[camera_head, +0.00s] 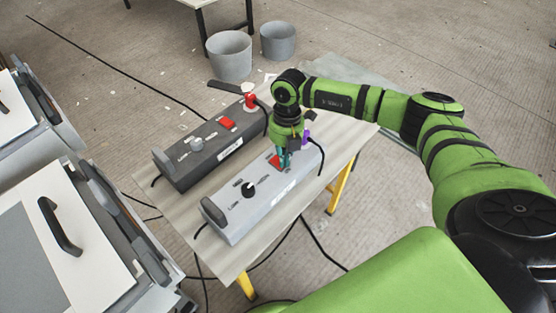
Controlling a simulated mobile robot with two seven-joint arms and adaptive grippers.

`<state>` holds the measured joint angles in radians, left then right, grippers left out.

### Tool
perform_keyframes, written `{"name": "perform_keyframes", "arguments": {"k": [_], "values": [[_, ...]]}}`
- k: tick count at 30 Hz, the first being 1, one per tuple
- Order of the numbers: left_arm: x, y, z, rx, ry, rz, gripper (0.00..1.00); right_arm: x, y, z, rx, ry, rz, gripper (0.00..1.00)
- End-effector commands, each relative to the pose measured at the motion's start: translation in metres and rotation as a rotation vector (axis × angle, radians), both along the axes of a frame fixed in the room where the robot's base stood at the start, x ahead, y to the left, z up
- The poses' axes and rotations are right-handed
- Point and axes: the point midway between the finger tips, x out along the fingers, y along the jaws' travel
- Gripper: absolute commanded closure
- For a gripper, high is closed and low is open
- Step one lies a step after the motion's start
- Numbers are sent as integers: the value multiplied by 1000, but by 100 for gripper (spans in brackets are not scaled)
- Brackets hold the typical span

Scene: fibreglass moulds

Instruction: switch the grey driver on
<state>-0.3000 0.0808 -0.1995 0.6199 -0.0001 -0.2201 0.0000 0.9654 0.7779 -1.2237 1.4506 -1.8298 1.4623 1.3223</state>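The light grey driver (262,203) is a long box on the board-topped stand, with a black knob (248,189), a handle at its near left end and a red switch (275,162) toward its far end. My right gripper (284,160) points down over that far end, right beside the red switch. Its teal fingertips look close together with nothing between them. They partly cover the switch, and I cannot tell whether they touch it. My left gripper is not in view.
A darker grey driver (200,151) with its own red switch (227,123) lies parallel behind. A purple connector (306,137) and a red one (250,101) sit at the far ends. Black cables trail around the stand (235,262). Two buckets (229,55) stand behind; white-topped moulds (75,240) are at left.

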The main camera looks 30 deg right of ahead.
Motion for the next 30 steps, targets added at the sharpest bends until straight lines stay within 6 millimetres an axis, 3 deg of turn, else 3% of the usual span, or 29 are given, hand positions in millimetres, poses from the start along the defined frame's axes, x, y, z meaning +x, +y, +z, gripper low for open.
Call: {"name": "perform_keyframes", "arguments": {"k": [14, 30], "values": [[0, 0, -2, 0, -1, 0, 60, 0, 0, -4, 0, 0, 0, 100], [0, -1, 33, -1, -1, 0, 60, 0, 0, 38, 0, -1, 0, 100]]}}
